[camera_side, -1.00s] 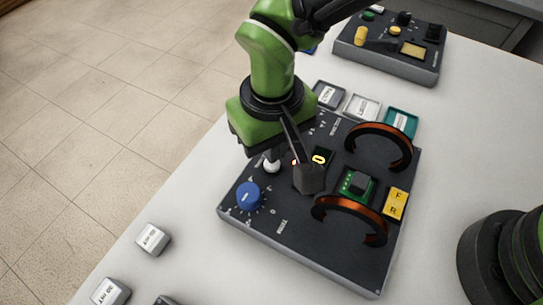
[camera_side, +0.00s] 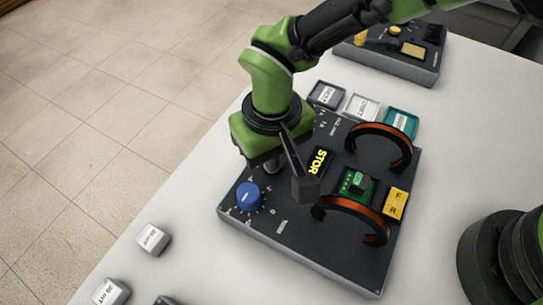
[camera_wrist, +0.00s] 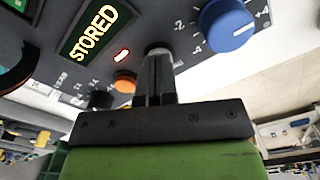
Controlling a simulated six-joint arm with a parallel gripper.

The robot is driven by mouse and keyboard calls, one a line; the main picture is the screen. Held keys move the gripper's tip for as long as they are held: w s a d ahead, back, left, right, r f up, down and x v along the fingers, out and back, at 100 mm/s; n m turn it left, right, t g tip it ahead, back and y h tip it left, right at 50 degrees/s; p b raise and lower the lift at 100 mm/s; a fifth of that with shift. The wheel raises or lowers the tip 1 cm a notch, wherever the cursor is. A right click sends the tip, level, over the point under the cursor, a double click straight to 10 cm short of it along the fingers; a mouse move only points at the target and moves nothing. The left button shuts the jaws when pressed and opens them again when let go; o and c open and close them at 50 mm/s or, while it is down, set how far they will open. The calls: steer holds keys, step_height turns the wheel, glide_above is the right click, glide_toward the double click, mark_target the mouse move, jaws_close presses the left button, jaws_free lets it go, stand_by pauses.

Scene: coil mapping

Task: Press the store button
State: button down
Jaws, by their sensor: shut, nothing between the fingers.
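A dark control panel (camera_side: 290,235) lies on the white table. Its display reads "STORED" (camera_wrist: 94,33) in yellow letters in the wrist view; the side view shows part of that text (camera_side: 319,161). My gripper (camera_wrist: 157,50) is shut and empty, pointing down, its tips low over the panel between the display and the blue knob (camera_wrist: 227,24). The side view shows it left of the display. The tips cover what is under them, so the store button and any contact cannot be made out. An orange button (camera_wrist: 125,82) is beside the fingers, apart from them.
Two copper coils (camera_side: 350,220) (camera_side: 380,140) stand up from the panel, with a green board (camera_side: 356,187) between them. A yellow F/R switch (camera_side: 395,203) is on the right edge. Labelled blocks (camera_side: 362,108) lie behind; another device (camera_side: 388,62) stands farther back.

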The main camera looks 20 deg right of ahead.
stand_by(0.4)
steer(key=shift+r, duration=3.2)
steer(key=shift+d+r, duration=0.1)
steer(key=w+d+r+m+t+y, duration=0.1)
steer(key=d+r+m+t+y, duration=0.15)
steer(key=d+r, duration=1.25)
steer(key=s+d+r+m+t, duration=0.2)
steer(key=s+d, duration=0.4)
steer(key=s+d+r+m+t, duration=0.2)
steer(key=s+d, duration=0.4)
steer(key=s, duration=0.1)
steer(key=shift+d+r+t, duration=0.25)
steer(key=shift+r+t, duration=0.1)
